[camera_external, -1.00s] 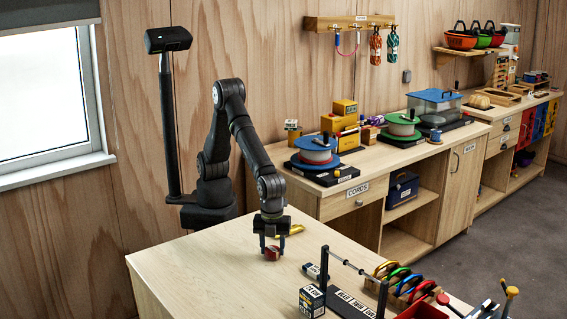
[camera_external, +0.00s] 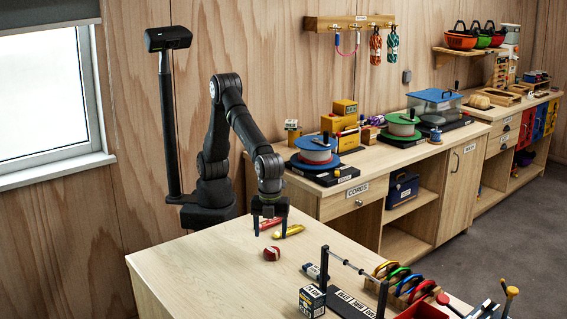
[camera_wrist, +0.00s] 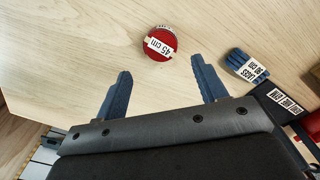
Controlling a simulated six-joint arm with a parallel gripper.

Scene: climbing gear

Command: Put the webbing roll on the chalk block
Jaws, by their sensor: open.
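A small round red roll with a white label (camera_external: 272,254), which looks like the webbing roll, rests on the near table. In the wrist view the red roll (camera_wrist: 160,43) is beyond the fingertips, and its label reads 45 cm. My gripper (camera_external: 270,231) is open and empty, above and slightly behind the roll, not touching it. In the wrist view its two blue fingers (camera_wrist: 161,72) are spread apart. A dark box with a white label (camera_external: 312,301) at the table's front may be the chalk block; I cannot tell for sure.
A blue bundle with a label (camera_wrist: 245,66) lies right of the roll. A rack with a metal bar (camera_external: 350,272) and colored carabiners (camera_external: 400,280) stand at right. The table's left side is clear.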

